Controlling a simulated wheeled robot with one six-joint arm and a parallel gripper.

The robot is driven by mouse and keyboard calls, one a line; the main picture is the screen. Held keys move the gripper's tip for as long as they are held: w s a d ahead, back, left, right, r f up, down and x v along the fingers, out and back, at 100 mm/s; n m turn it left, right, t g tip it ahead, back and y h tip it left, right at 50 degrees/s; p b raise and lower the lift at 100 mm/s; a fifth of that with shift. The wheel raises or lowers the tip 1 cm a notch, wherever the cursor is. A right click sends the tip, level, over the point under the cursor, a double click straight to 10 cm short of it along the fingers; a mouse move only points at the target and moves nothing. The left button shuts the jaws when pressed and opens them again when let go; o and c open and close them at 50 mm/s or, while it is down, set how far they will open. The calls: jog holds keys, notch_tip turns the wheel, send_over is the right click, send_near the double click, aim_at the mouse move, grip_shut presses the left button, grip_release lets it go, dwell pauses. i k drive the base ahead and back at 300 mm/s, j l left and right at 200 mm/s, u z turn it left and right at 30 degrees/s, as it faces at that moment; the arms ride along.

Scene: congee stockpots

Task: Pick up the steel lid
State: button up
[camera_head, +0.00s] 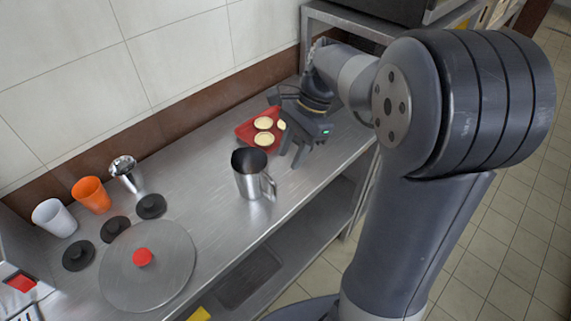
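The steel lid (172,278) is a wide, flat, round disc with a red knob (143,257) at its middle. It lies on the steel counter (222,226) at the lower left of the head view. My gripper (281,126) is at the upper middle, over the far right part of the counter, well apart from the lid. Its fingers look spread, with nothing seen between them. The gripper body partly hides the red tray behind it.
A steel pitcher (248,181) stands between my gripper and the lid. A red tray (243,134) holds pale round pieces. Black discs (150,206), an orange cup (91,195), a white cup (54,218) and a shiny metal utensil (124,170) stand behind the lid. A tiled wall backs the counter.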

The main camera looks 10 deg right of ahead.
aim_at(145, 266)
jog(key=u, duration=2.8)
